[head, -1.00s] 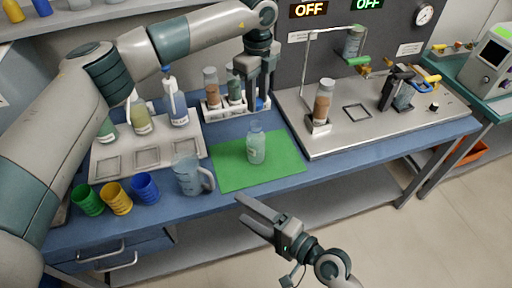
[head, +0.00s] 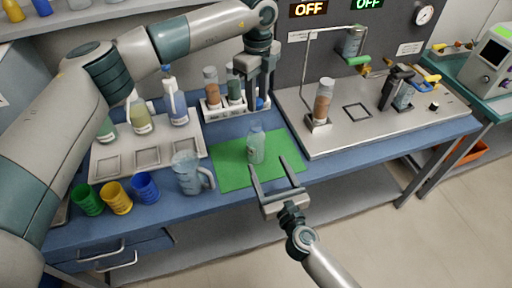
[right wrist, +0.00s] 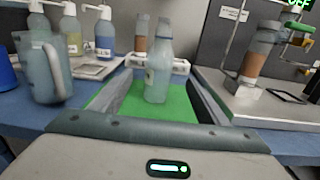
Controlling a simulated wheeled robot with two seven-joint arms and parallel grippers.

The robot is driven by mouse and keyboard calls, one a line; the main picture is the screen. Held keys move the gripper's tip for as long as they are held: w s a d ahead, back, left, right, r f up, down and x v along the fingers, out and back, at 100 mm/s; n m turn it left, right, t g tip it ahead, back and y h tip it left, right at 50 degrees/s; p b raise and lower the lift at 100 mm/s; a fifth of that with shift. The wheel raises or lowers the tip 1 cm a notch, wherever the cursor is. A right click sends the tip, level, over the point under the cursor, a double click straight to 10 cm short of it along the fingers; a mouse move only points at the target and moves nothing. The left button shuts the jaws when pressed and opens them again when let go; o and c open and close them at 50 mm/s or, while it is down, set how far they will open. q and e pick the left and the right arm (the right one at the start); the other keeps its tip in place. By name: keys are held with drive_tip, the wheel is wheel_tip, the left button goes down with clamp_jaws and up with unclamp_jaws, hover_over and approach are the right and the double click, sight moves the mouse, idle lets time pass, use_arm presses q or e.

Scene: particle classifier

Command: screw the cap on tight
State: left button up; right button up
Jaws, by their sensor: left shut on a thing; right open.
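A clear, pale bottle (head: 256,146) stands upright on the green mat (head: 230,175). In the right wrist view the bottle (right wrist: 158,78) is near the middle, ahead of my right gripper. My right gripper (head: 267,163) is open, its two fingers pointing at the bottle from the front; the bottle is at or just beyond the fingertips. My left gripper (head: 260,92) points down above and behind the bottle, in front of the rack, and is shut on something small. A bit of blue shows by its fingertips, likely the cap, mostly hidden.
A rack with vials (head: 222,112) stands behind the mat. A clear jug (head: 187,176) is left of the mat, beside several coloured cups (head: 117,198). A metal plate (head: 345,143) with a brown-filled bottle (head: 323,103) is to the right. The mat around the bottle is clear.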

drive_tip(key=shift+w, duration=0.1)
drive_tip(key=shift+x, duration=5.95)
drive_tip(key=shift+a, duration=0.1)
drive_tip(key=shift+c, duration=0.6)
drive_tip(key=c, duration=1.5)
use_arm(q)
hover_over(257, 127)
drive_tip(key=shift+f, duration=2.5)
